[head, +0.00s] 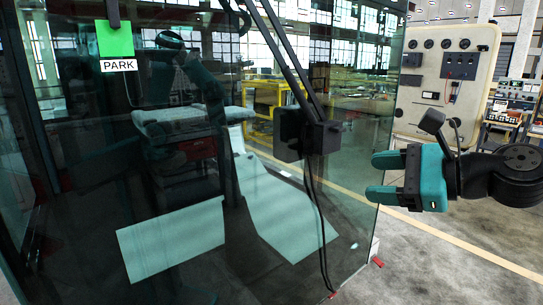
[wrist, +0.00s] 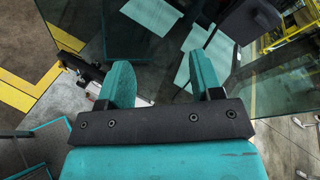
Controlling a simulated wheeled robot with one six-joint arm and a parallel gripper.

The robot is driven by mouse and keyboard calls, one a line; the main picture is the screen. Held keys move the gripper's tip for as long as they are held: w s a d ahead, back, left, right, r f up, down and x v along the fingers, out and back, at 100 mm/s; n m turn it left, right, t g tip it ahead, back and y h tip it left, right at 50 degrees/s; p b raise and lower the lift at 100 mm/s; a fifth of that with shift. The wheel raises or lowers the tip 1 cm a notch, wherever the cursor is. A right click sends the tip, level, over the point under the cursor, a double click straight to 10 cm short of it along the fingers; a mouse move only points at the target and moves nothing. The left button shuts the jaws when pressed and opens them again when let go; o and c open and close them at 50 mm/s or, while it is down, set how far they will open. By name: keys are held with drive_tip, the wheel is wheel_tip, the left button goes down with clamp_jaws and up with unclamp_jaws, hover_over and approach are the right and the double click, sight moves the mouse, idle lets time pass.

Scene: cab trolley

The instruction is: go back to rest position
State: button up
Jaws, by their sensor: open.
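My gripper (head: 382,176) is at the right in the head view, beside the right edge of the glass cab (head: 150,215). Its two teal fingers point left and are apart, with nothing between them. In the wrist view my gripper (wrist: 160,85) also shows open and empty, with the dark glass beyond its fingertips. A black box on a wiper-like arm (head: 308,137) is in front of the glass, to the left of the fingers. A green square (head: 115,39) with a PARK label (head: 118,65) is at the upper left of the glass.
A pale control panel (head: 445,85) with dials stands behind my arm. A black cable (head: 316,215) hangs down the glass from the box. Grey floor (head: 440,255) with a yellow line is clear at the lower right. A yellow frame (head: 268,100) shows through the glass.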

drive_tip(key=s+a+f+n+g+h+b, duration=0.1)
drive_tip(key=s+a+f+n+g+h, duration=0.2)
drive_tip(key=s+n, duration=0.4)
drive_tip(key=s+a+f+n+g, duration=0.3)
drive_tip(key=s+a+n+g, duration=0.1)
drive_tip(key=n, duration=0.4)
drive_tip(key=s+d+f+n+g+h+b, duration=0.1)
drive_tip(key=s+f+n+g+h, duration=0.1)
drive_tip(key=s+n, duration=0.7)
drive_tip(key=shift+d+f+n+h, duration=0.4)
drive_tip(key=shift+f+n+h, duration=0.45)
drive_tip(key=shift+h, duration=0.35)
drive_tip(key=shift+s+r, duration=0.1)
